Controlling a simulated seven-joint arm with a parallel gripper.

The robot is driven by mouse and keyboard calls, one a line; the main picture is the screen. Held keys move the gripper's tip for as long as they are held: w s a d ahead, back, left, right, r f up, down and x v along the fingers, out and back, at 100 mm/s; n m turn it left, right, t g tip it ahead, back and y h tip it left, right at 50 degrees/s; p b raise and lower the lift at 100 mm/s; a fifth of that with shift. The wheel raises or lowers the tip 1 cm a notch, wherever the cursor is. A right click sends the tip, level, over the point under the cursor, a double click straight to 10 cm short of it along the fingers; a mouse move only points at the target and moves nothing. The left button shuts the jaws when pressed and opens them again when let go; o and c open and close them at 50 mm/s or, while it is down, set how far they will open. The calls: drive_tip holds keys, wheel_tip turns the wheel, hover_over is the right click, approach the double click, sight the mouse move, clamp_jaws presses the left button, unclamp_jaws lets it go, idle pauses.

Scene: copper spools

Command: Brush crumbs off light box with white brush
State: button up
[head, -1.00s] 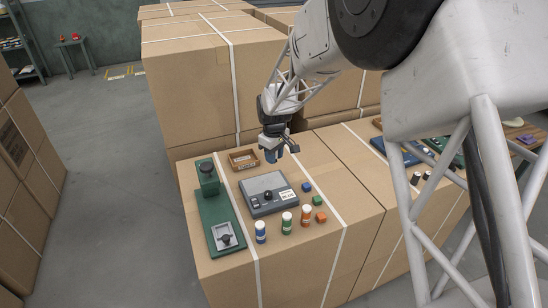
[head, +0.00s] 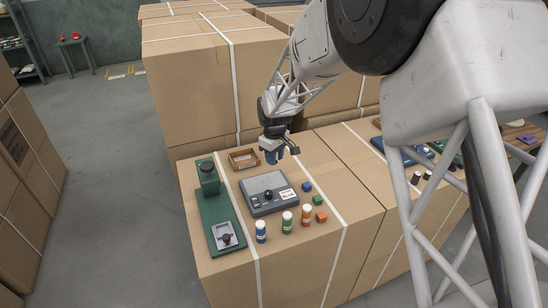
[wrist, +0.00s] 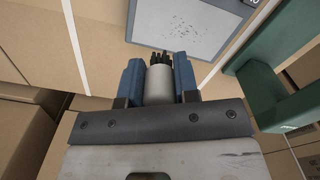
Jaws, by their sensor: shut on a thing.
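The light box (head: 262,183) is a grey slab with a dark knob and a white label on the carton top. In the wrist view its pale panel (wrist: 180,27) carries many small dark crumbs (wrist: 178,24). My gripper (head: 275,157) is just behind the light box, above the carton top. Its blue fingers are shut on the white brush (wrist: 160,84), a pale handle with dark bristles pointing towards the light box. The bristles look apart from the panel. The brush is mostly hidden by the fingers in the head view.
A green stand (head: 216,211) is left of the light box, and a brown tray (head: 243,159) behind it. Small coloured cubes (head: 318,200) lie to the right.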

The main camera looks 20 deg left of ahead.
sight(275, 180)
drive_tip(key=shift+f, duration=3.45)
drive_tip(key=shift+s+a+f, duration=0.35)
drive_tip(key=shift+a+f, duration=0.05)
drive_tip(key=shift+f, duration=0.2)
clamp_jaws()
drive_tip(key=shift+s+a+f, duration=0.15)
drive_tip(key=shift+s+a, duration=2.15)
drive_tip(key=shift+w+d, duration=0.4)
drive_tip(key=shift+d, duration=0.05)
drive_tip(key=shift+w+d, duration=0.45)
drive_tip(key=shift+w, duration=0.05)
drive_tip(key=shift+w+d, duration=1.05)
drive_tip(key=shift+d, duration=0.05)
drive_tip(key=shift+w+d, duration=0.75)
drive_tip(key=shift+w, duration=0.05)
drive_tip(key=shift+s+r, duration=0.1)
drive_tip(key=shift+r, duration=4.15)
